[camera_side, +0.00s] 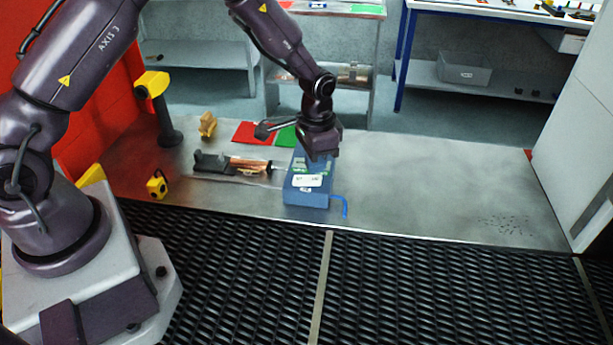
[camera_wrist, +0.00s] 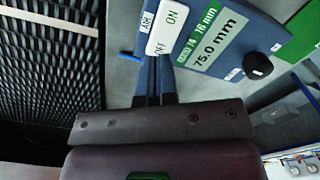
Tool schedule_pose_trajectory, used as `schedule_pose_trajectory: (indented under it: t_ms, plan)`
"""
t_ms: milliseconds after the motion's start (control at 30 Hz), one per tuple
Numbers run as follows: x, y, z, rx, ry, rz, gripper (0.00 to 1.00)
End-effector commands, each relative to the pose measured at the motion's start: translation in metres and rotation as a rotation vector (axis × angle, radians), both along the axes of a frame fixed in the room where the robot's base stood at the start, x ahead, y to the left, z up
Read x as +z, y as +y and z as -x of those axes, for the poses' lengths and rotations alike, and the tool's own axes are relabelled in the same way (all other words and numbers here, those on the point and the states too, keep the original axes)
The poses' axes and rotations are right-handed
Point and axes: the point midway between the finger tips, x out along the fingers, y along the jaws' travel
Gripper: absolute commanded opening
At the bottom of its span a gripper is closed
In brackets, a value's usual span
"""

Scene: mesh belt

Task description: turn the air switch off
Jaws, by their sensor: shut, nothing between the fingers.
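The air switch (camera_wrist: 168,30) is a white rocker marked AIR, ON and OFF, on top of a blue box (camera_wrist: 238,20). The ON lettering is green. I cannot tell which side is pressed down. My gripper (camera_wrist: 155,58) is shut and empty, its fingertips close to the OFF end of the switch. I cannot tell whether they touch it. In the side view the blue box (camera_side: 306,200) stands on the metal table, and my gripper (camera_side: 318,164) points down over its top. The fingertips hide part of the box's top.
A green display (camera_wrist: 210,40) reading 75.0 mm and a black knob (camera_wrist: 257,65) sit beside the switch. A blue hose (camera_side: 339,199) leaves the box. A tool with a copper part (camera_side: 240,165) lies to the left. A black mesh belt (camera_side: 420,290) runs in front.

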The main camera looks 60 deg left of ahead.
Motion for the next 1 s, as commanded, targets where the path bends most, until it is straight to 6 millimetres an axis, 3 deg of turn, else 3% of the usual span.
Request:
schedule_pose_trajectory:
  t_ms: [1000]
  plan:
    - [-0.014, 0.000, 0.000, 0.000, 0.001, 0.000, 0.00]
